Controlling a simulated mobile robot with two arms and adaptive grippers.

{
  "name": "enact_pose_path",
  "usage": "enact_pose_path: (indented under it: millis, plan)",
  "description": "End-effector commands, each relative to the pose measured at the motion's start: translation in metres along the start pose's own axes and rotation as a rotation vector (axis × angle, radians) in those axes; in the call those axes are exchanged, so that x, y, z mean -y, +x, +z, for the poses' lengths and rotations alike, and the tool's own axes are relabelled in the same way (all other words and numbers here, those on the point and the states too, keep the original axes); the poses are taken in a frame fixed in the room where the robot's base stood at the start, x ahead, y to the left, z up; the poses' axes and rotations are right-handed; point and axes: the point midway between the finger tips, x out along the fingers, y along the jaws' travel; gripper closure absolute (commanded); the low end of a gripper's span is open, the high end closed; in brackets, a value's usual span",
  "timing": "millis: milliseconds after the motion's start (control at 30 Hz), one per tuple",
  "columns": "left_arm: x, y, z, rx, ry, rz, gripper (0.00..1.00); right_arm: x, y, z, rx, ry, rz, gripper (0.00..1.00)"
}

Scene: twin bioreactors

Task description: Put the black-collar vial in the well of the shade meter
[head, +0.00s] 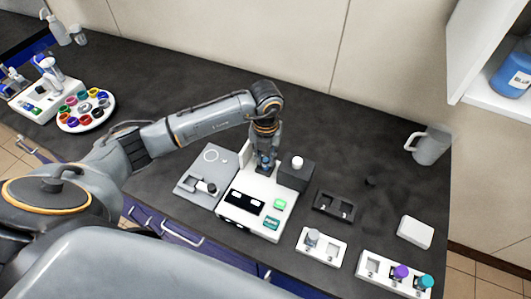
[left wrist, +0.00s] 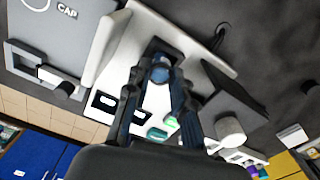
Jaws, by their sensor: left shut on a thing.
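The shade meter (head: 247,212) is a white box with two dark display windows and green buttons, in the middle of the bench. It also fills the middle of the left wrist view (left wrist: 104,118). My left gripper (head: 264,163) points down over the back part of the meter. In the left wrist view the gripper (left wrist: 160,82) is shut on a small vial (left wrist: 160,72), at the dark square well (left wrist: 158,48). The fingers hide much of the vial. I cannot make out its collar colour or how deep it sits. My right gripper is out of view.
A dark block with a white knob (head: 297,162) stands close right of the meter. A grey plate (head: 205,172) lies left. A black rack (head: 333,206), a white holder (head: 321,245) and a rack with purple and teal caps (head: 378,275) are to the right.

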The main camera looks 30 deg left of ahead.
Motion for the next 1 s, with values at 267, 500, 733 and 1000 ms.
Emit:
enact_pose_path:
  millis: [267, 500, 733, 1000]
  plan:
    - [0.000, 0.005, 0.000, 0.000, 0.000, 0.000, 0.98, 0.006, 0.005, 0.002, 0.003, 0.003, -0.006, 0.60]
    - [0.000, 0.003, 0.000, -0.001, 0.000, 0.000, 0.54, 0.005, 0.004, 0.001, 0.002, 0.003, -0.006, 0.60]
    - [0.000, 0.000, 0.000, 0.000, -0.001, 0.000, 0.54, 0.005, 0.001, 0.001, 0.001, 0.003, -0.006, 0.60]
    - [0.001, -0.037, 0.002, 0.007, 0.001, -0.003, 0.54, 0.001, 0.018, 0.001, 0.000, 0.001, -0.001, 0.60]
